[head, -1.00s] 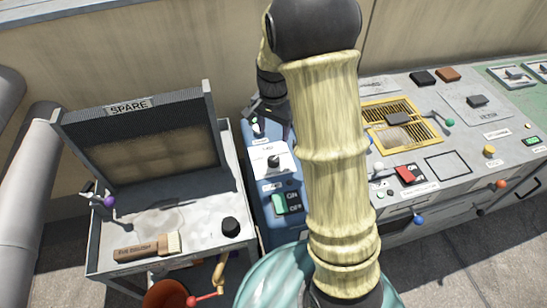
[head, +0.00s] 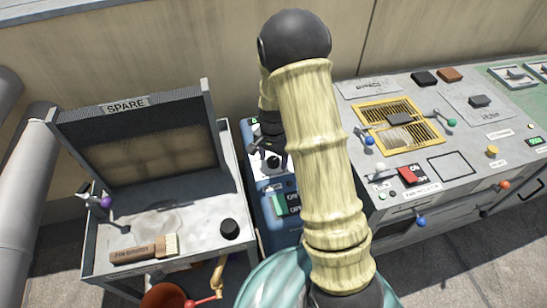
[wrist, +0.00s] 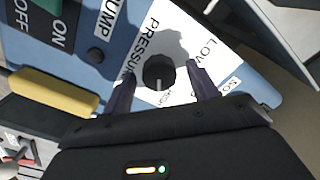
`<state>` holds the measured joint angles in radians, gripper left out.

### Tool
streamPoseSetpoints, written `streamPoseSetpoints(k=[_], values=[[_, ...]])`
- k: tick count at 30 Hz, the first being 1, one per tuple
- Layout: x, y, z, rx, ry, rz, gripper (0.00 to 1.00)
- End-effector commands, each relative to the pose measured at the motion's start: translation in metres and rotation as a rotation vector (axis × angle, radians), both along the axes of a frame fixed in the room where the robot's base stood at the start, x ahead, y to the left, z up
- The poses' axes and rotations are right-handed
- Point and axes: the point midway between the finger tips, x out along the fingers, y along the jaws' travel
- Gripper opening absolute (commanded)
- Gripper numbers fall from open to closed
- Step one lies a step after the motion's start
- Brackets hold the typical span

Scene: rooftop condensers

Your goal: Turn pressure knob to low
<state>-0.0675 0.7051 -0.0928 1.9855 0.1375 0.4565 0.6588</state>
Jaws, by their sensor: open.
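The pressure knob (wrist: 159,70) is a round black knob on a white label plate (wrist: 175,25) in the wrist view. Its white mark points toward the bottom of that picture, towards my gripper. The plate reads PRESSURE to the left of the knob and LOW to the upper right; lettering below the knob is partly hidden. My gripper (wrist: 160,77) is open, with one dark finger on each side of the knob. I cannot tell whether the fingers touch it. In the head view, my gripper (head: 269,151) is over the blue panel (head: 262,208), close to the knob (head: 273,162).
An ON/OFF switch (head: 287,203) sits below the knob on the blue panel. The SPARE unit (head: 100,262) stands left, with a wooden brush (head: 145,249) and a black knob (head: 229,229). A grey console (head: 370,90) with switches and levers stands right.

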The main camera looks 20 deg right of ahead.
Motion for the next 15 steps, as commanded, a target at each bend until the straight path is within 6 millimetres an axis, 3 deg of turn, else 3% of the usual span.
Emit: streamPoseSetpoints(k=[3,10,15], values=[[-0.0001,-0.0004,0.0003,0.0,0.0,0.0,0.59],[-0.0002,-0.0008,0.0004,-0.001,0.001,-0.001,0.14],[-0.0002,-0.0012,0.0005,-0.001,0.001,0.002,0.14]])
